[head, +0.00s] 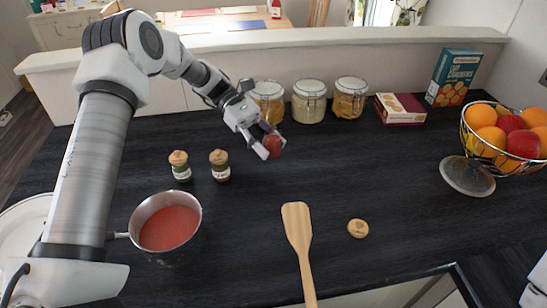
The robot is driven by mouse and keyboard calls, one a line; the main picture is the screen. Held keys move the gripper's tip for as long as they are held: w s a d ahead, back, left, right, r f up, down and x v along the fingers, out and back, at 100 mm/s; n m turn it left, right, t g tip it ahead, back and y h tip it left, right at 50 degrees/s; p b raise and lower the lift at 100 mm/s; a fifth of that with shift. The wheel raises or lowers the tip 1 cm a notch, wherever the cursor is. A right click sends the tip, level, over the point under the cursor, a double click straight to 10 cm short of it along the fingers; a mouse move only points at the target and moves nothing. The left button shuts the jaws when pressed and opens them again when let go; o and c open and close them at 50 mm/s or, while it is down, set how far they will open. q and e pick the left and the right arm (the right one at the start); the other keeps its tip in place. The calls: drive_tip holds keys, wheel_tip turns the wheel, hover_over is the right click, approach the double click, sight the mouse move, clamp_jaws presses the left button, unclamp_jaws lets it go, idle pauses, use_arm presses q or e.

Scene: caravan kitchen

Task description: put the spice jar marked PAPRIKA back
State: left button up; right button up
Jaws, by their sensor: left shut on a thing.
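My left gripper (266,142) is shut on a small red-filled jar (273,146), held above the black counter in front of the glass canisters. The fingers hide part of this jar, and no PAPRIKA lettering is readable. A round wooden lid (358,228) lies loose on the counter at the right of centre. A green-filled spice jar (180,166) and a dark brown spice jar (219,165) stand upright side by side, left of the held jar, both with wooden lids.
A pot (167,226) of red sauce stands at the front left. A wooden spatula (300,240) lies at front centre. Glass canisters (309,102) and boxes (400,108) line the back. A wire fruit basket (505,135) stands at right. The counter's middle right is clear.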

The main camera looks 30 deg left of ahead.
sight(268, 172)
use_arm(q)
drive_tip(key=shift+s+f, duration=0.3)
drive_tip(key=shift+f, duration=0.3)
drive_tip(key=shift+s+f, duration=0.3)
drive_tip(key=shift+f, duration=0.25)
drive_tip(key=f, duration=0.2)
drive_tip(key=w+f, duration=0.1)
drive_tip(key=f, duration=0.1)
drive_tip(key=shift+a+f+p, duration=0.15)
drive_tip(key=shift+f+p, duration=0.05)
drive_tip(key=shift+p, duration=0.1)
drive_tip(key=shift+s+r, duration=0.15)
drive_tip(key=shift+r, duration=0.05)
drive_tip(key=shift+f, duration=0.25)
drive_tip(key=o, duration=1.2)
use_arm(e)
drive_tip(key=shift+s+r, duration=0.25)
drive_tip(key=shift+r, duration=0.05)
